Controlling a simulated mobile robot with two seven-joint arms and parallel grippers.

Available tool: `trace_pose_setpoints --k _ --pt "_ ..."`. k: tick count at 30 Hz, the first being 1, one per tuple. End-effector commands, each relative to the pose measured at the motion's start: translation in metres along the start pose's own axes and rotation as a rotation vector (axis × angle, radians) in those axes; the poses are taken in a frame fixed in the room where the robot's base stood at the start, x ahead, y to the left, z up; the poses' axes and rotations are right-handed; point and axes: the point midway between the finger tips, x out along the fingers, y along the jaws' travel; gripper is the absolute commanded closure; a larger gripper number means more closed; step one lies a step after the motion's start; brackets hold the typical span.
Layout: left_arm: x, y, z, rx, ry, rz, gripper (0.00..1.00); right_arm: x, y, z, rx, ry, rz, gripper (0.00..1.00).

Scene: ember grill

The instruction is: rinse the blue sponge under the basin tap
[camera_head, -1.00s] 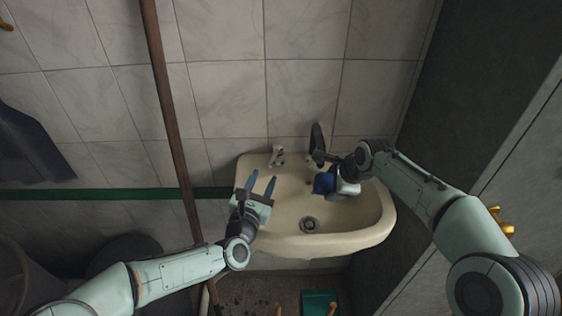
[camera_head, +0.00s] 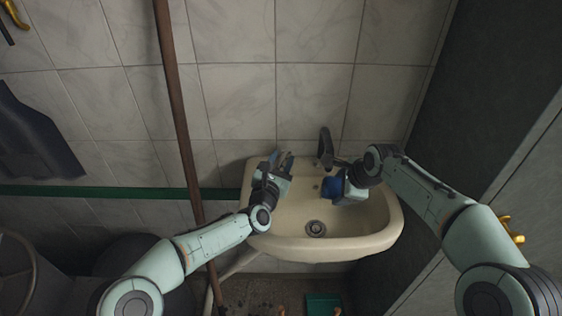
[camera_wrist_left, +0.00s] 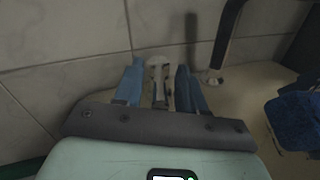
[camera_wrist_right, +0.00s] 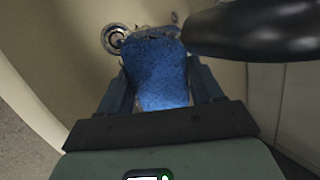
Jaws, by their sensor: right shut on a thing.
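The blue sponge (camera_head: 333,186) is held over the right part of the cream basin (camera_head: 372,243). My right gripper (camera_wrist_right: 158,85) is shut on the sponge (camera_wrist_right: 155,65). The dark tap spout (camera_head: 325,146) rises at the basin's back, close to the sponge; it also shows in the right wrist view (camera_wrist_right: 255,32). No water is visible. My left gripper (camera_head: 281,158) is open at the basin's back left. In the left wrist view the pale tap handle (camera_wrist_left: 158,68) shows between its two blue fingers, which stand apart; whether they touch it I cannot tell.
The drain (camera_head: 315,228) lies open in the basin's middle. A brown pole (camera_head: 175,95) stands left of the basin, close to my left arm. A tiled wall (camera_head: 235,95) is behind and a dark panel (camera_head: 480,110) is at the right.

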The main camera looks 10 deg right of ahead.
Motion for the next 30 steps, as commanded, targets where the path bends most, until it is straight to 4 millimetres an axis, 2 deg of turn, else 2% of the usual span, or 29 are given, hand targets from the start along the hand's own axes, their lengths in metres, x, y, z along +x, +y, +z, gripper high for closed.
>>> trace_pose_setpoints --k 1,3,4,11,24,30 --pt "0.0 0.0 0.0 0.0 0.0 0.0 0.73 0.0 0.0 0.0 0.0 0.0 0.0 0.59" --pt "0.0 0.0 0.0 0.0 0.0 0.0 0.96 0.0 0.0 0.0 0.0 0.0 0.0 0.59" --pt "0.0 0.0 0.0 0.0 0.0 0.0 1.0 0.0 0.0 0.0 0.0 0.0 0.0 0.59" --pt "0.0 -0.001 0.001 0.0 0.0 0.008 1.0 0.0 0.0 0.0 0.0 0.0 0.0 0.59" --pt "0.003 -0.016 0.005 -0.002 0.048 0.268 1.0 0.0 0.0 0.0 0.0 0.0 0.0 0.59" --pt "0.003 -0.016 0.004 0.0 0.057 0.296 1.0 0.0 0.0 0.0 0.0 0.0 0.0 0.59"
